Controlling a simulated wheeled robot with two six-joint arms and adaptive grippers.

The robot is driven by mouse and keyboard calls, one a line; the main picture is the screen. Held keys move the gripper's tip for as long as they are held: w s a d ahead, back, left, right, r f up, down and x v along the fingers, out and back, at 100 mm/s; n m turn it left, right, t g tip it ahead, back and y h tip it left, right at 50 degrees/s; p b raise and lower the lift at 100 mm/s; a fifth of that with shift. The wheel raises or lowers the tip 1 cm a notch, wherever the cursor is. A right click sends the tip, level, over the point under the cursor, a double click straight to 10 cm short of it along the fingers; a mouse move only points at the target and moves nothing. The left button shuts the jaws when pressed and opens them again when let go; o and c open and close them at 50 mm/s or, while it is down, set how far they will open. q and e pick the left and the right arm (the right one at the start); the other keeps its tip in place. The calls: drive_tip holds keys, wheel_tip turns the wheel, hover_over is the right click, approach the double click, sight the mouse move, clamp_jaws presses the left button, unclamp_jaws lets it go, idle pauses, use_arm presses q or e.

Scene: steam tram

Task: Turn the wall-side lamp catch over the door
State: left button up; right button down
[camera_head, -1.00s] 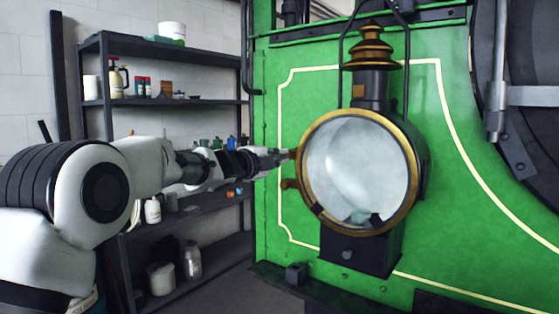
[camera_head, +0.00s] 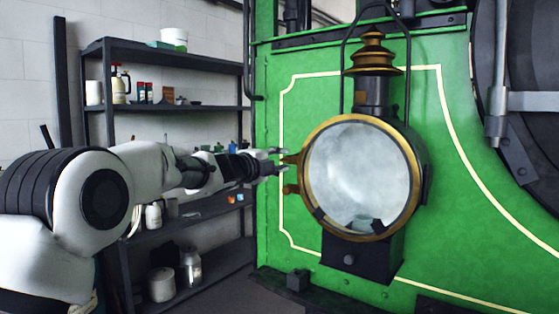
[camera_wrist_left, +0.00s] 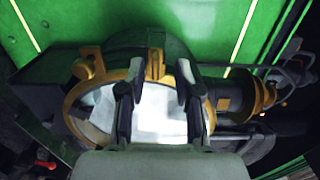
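The lamp (camera_head: 357,175) is round, with a brass rim and a pale glass door, mounted on the green panel. Two brass fittings stick out from its left rim, an upper one (camera_head: 291,158) and a lower one (camera_head: 290,189); I cannot tell from their looks which is the catch. My left gripper (camera_head: 278,161) is open just left of the upper fitting. In the left wrist view, its two fingers (camera_wrist_left: 157,90) stand apart, with the upper fitting (camera_wrist_left: 155,65) showing between them, apparently untouched. The lower fitting (camera_wrist_left: 84,66) shows to their left. My right gripper is not in view.
A dark shelf unit (camera_head: 175,104) with bottles and tins stands behind my left arm. The lamp's brass chimney (camera_head: 373,52) and wire handle rise above it. A dark ledge with a small block (camera_head: 297,280) runs below. A large dark round part (camera_head: 520,80) is at right.

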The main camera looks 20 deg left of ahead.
use_arm(q)
drive_tip(key=shift+f, duration=0.1)
drive_tip(key=v, duration=1.2)
